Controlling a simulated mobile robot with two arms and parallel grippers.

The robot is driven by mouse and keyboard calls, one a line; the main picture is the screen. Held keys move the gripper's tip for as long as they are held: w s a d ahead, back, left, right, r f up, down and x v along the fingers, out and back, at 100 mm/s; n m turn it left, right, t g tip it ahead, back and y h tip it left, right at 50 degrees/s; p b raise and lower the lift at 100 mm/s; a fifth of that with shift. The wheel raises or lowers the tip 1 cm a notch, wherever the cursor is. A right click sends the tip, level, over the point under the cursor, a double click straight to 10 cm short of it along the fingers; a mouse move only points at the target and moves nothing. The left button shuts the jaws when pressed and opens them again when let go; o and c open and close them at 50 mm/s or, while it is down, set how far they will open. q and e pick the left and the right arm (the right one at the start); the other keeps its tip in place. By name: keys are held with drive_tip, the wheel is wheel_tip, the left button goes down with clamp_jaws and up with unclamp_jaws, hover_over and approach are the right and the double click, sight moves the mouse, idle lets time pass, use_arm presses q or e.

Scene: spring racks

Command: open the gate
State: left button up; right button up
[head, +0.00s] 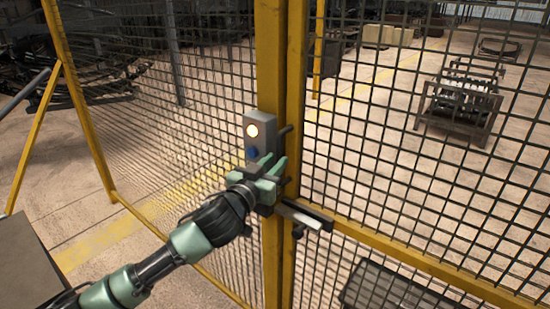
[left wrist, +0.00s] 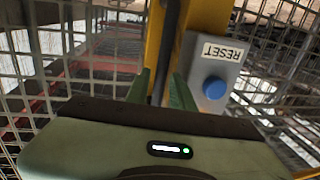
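The yellow-framed mesh gate (head: 420,150) looks shut, its upright standing against a yellow post (head: 270,60). A dark upright bar (head: 283,138) stands out from the upright, and it shows in the left wrist view (left wrist: 164,60). My left gripper (head: 270,168) is at this bar, just below the grey button box (head: 259,130). In the left wrist view its two green fingers (left wrist: 160,90) are apart, with the bar between them; contact cannot be told. A pale latch-like bar (head: 308,216) sticks out below the gripper. My right gripper is not in view.
The box has a lit round lamp and a blue button (left wrist: 214,88) beside an upside-down RESET label (left wrist: 222,52). A mesh fence (head: 150,110) runs left. Behind the mesh stands a rack with parts (head: 460,105). A dark crate-like thing (head: 385,290) shows low behind it.

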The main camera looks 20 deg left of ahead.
use_arm(q)
drive_tip(key=shift+w, duration=0.35)
clamp_jaws()
idle(1.2)
